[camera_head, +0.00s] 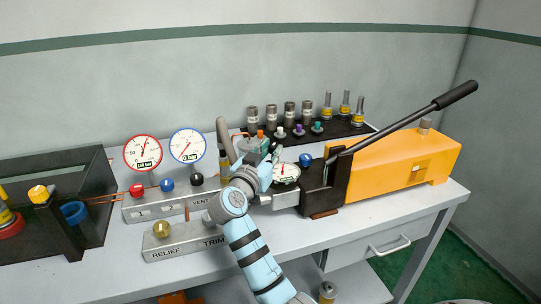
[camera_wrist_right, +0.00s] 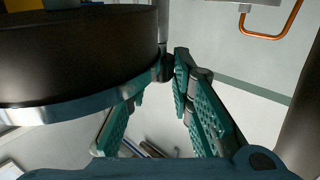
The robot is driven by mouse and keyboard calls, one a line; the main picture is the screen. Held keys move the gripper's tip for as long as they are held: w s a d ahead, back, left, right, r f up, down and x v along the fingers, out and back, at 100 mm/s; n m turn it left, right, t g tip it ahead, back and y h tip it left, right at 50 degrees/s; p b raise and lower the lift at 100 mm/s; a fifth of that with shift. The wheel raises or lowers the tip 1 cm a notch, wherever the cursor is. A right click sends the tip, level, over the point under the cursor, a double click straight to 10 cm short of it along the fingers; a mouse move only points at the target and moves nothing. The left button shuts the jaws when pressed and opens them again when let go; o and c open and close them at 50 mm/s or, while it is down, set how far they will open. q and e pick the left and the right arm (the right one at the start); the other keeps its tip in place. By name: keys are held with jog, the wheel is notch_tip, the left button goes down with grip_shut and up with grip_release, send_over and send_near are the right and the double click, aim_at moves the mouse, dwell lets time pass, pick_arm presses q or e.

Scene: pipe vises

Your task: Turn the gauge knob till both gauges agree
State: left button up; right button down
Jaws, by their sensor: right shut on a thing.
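A red-rimmed gauge (camera_head: 143,152) and a blue-rimmed gauge (camera_head: 187,146) stand side by side at the left. The red one's needle points steeply up; the blue one's leans up and to the right. A brass knob (camera_head: 162,229) sits on the block marked RELIEF and TRIM, apart from my gripper. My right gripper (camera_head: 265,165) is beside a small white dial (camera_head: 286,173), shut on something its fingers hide. In the right wrist view its fingers (camera_wrist_right: 165,115) are beside a large dark round body (camera_wrist_right: 75,60). My left gripper is out of view.
Red, blue and black knobs (camera_head: 167,185) line the vent block. A long black lever (camera_head: 405,120) slants up by the orange housing (camera_head: 400,165). A black rack (camera_head: 335,130) of fittings stands behind. A dark open bin (camera_head: 90,175) is at far left.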

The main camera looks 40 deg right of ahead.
jog(key=c, duration=1.4)
grip_release()
jog(key=v, duration=0.7)
jog(key=shift+s+a, duration=0.1)
jog(key=shift+a, duration=0.1)
jog(key=shift+a, duration=0.15)
